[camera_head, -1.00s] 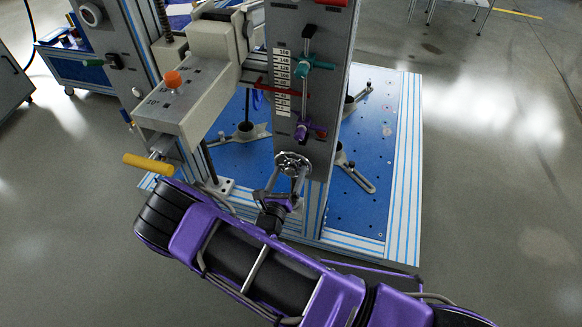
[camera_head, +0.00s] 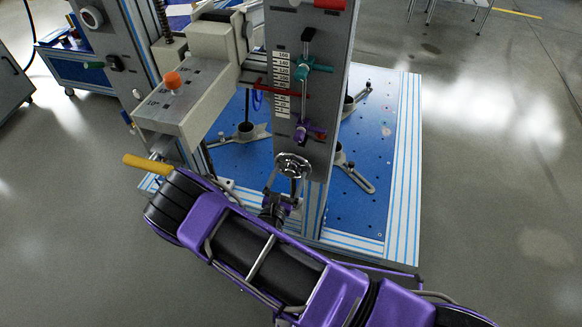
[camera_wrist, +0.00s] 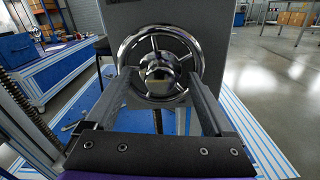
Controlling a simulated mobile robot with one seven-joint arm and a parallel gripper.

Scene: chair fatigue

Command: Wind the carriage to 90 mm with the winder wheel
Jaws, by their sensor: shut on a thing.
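The chrome spoked winder wheel (camera_head: 293,166) is on the lower front of the grey upright panel (camera_head: 297,60). It fills the upper middle of the wrist view (camera_wrist: 160,62). In the head view my gripper (camera_head: 285,182) reaches up to the wheel from below. A white scale strip (camera_head: 282,80) runs down the panel, and a red pointer bar (camera_head: 290,92) crosses it; its reading is too small to tell. I cannot tell which part is the carriage.
A teal clamp handle (camera_head: 313,68) and a purple one (camera_head: 305,133) stick out above the wheel. A beige arm (camera_head: 185,95) with an orange knob (camera_head: 173,80) and a yellow handle (camera_head: 148,167) stand to the left. The floor on the right is clear.

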